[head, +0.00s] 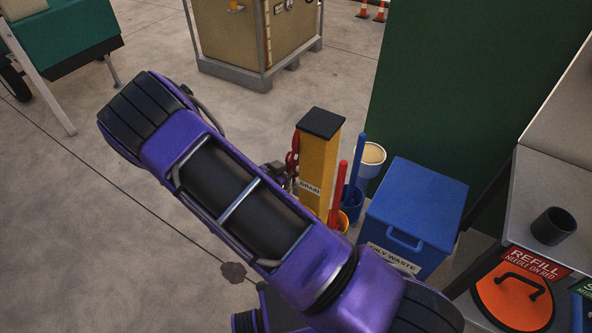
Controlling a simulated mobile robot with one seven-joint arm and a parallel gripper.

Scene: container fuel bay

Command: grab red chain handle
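A red chain handle (292,160) hangs at the left side of a yellow post (318,165) with a dark cap and a label reading "DRAIN". My purple arm crosses the view in front of the post's lower left. Small grey and dark metal parts (274,170) show just left of and below the red handle, at the arm's edge. They may be my gripper's end or a fitting on the post; I cannot tell which. The rest of my gripper is hidden behind the arm, so its fingers and any contact with the handle do not show clearly.
A blue "OILY WASTE" bin (415,205) stands right of the post. Between them are red and blue rods in small tubs and a pale bucket (370,158). A bench with a black cup (552,226) is at right. Open floor (70,230) lies left.

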